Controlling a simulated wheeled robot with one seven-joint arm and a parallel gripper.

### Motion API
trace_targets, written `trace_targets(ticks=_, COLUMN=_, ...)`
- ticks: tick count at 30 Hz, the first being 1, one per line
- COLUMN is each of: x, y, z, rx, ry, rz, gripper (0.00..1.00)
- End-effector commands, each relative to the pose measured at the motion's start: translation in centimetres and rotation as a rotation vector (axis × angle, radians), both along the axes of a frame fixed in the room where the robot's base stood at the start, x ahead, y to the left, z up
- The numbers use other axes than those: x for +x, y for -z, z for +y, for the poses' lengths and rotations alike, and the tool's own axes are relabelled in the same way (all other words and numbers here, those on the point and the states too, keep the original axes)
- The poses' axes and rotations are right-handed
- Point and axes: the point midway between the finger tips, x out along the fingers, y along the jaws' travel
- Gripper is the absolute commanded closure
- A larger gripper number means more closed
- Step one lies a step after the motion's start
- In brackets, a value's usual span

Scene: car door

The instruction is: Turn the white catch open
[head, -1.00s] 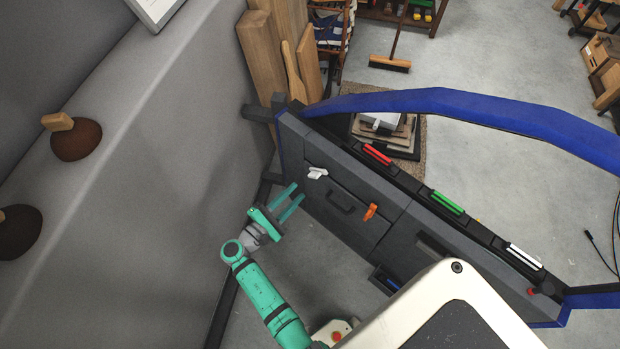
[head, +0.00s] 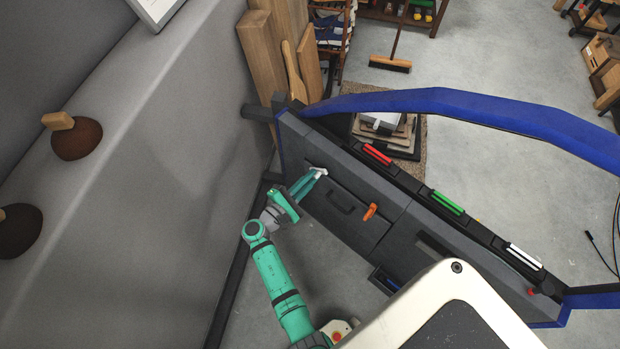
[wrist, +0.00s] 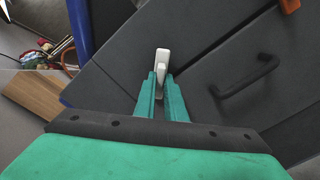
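The white catch (head: 319,170) is on the grey inner face of the car door (head: 345,235), near its left end. It also shows in the wrist view (wrist: 162,58), upright in that picture, with a small lever part at its lower end. My gripper (head: 314,178) is at the catch, its green fingers close together. In the wrist view the fingertips (wrist: 160,78) stand on either side of the catch's lower part and look closed on it. The fingers hide part of the catch in the head view.
A black pull handle (head: 341,202) and an orange catch (head: 370,212) are on the door panel right of the white catch. Red (head: 377,154), green (head: 448,202) and white (head: 525,256) bars line its top edge. A grey wall stands left of my arm.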

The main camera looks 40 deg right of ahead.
Motion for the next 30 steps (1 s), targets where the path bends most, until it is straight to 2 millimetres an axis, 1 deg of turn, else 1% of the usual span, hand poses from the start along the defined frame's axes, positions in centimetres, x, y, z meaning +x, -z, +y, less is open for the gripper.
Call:
trace_targets(ticks=8, x=-0.01, y=0.04, z=0.05, rx=0.001, ry=-0.001, rz=-0.003, gripper=1.0)
trace_targets(ticks=14, x=0.01, y=0.05, z=0.06, rx=0.011, ry=-0.001, rz=-0.048, gripper=1.0)
trace_targets(ticks=20, x=0.03, y=0.05, z=0.08, rx=0.039, ry=-0.001, rz=-0.164, gripper=1.0)
trace_targets(ticks=30, x=0.06, y=0.03, z=0.08, rx=0.102, ry=-0.002, rz=-0.439, gripper=1.0)
